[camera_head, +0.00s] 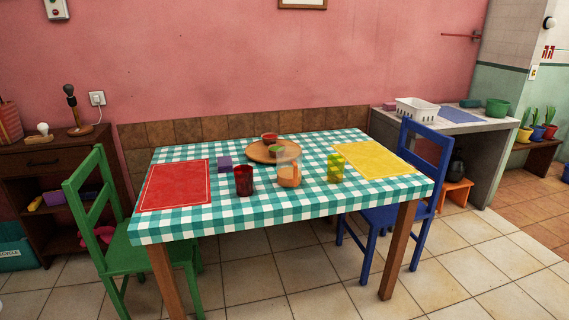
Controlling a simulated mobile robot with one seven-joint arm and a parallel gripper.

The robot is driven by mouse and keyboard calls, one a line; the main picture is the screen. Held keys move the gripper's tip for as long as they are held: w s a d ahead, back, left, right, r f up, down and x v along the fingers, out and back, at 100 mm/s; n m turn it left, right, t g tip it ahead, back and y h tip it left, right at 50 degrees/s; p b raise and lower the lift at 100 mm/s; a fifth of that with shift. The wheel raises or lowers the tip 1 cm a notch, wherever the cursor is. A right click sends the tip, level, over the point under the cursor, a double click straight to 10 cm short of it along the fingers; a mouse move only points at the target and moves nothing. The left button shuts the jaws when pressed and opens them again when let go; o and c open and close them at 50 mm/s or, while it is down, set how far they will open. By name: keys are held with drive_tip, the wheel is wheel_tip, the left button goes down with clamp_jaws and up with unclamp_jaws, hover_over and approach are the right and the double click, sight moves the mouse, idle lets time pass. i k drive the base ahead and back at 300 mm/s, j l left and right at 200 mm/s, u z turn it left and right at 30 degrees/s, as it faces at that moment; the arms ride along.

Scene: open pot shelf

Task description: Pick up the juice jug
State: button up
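The juice jug (289,174) is a clear vessel with orange liquid in its lower part. It stands upright near the middle of the table (275,214), which has a green and white checked cloth. A dark red cup (243,181) stands to its left and a yellow-green cup (336,168) to its right. Just behind the jug is a round wooden board (259,152) with small bowls on it. The jug's handle is not clear at this size. My gripper is not in view.
A green chair (92,205) stands at the table's left and a blue chair (428,160) at its right. Red (175,185) and yellow (370,160) placemats lie at the table's ends. A purple block (225,163) lies near the red mat. The tiled floor in front is clear.

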sight(290, 169)
drive_tip(key=i+j+z, duration=0.1)
drive_tip(key=i+j, duration=0.5)
drive_tip(key=i+j+z, duration=0.15)
drive_tip(key=i+j, duration=0.45)
drive_tip(key=j, duration=0.25)
